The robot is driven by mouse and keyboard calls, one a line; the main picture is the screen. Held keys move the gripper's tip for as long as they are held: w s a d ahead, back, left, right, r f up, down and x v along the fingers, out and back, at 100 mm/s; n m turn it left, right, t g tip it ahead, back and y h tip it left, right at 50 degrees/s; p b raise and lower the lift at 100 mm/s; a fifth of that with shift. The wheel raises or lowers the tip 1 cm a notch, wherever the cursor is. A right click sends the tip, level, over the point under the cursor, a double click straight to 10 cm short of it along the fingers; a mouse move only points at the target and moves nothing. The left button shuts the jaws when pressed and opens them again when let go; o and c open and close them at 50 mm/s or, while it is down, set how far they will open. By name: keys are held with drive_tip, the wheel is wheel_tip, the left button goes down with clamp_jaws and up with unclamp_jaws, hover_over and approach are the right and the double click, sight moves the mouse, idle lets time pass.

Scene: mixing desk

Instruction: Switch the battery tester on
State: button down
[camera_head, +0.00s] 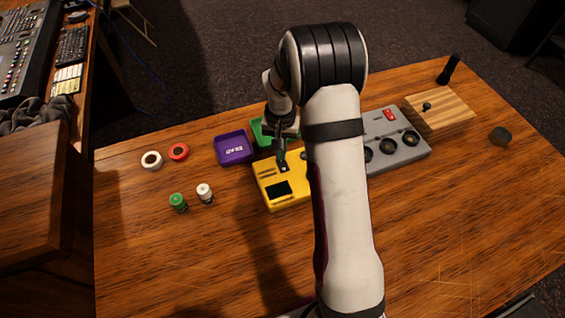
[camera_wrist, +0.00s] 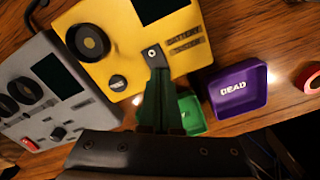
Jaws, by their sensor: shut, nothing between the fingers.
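The yellow battery tester (camera_head: 266,178) lies on the desk, partly hidden by my arm. It has a dark display (camera_head: 278,188) and a small dark switch plate (camera_head: 284,169) with a pale spot. In the wrist view the tester (camera_wrist: 130,45) fills the upper middle, with a large black knob (camera_wrist: 90,42), a small dark button or knob (camera_wrist: 117,82) and the switch plate (camera_wrist: 152,52). My gripper (camera_wrist: 157,78) is shut and empty, its tips right at the near end of the switch plate. I cannot tell whether they touch. It also shows in the head view (camera_head: 282,157).
A purple tray marked DEAD (camera_head: 234,150) and a green tray (camera_head: 259,133) stand beside the tester. A grey dial box (camera_head: 410,156) is to the right, with a wooden block (camera_head: 450,108) beyond. Two batteries (camera_head: 178,203) and two rings (camera_head: 151,160) lie left. The front desk is clear.

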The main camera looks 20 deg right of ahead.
drive_tip(key=shift+f, duration=0.6)
drive_tip(key=shift+r, duration=3.55)
drive_tip(key=s+a+r, duration=0.5)
drive_tip(key=s+r, duration=0.3)
drive_tip(key=s, duration=0.2)
drive_tip(key=s+a+r+y, duration=0.1)
drive_tip(key=s+a, duration=0.1)
drive_tip(key=s, duration=0.7)
drive_tip(key=s+a+r, duration=0.1)
drive_tip(key=s+a, duration=0.2)
drive_tip(key=s, duration=0.7)
drive_tip(key=shift+a+r+y, duration=0.25)
drive_tip(key=shift+y, duration=0.15)
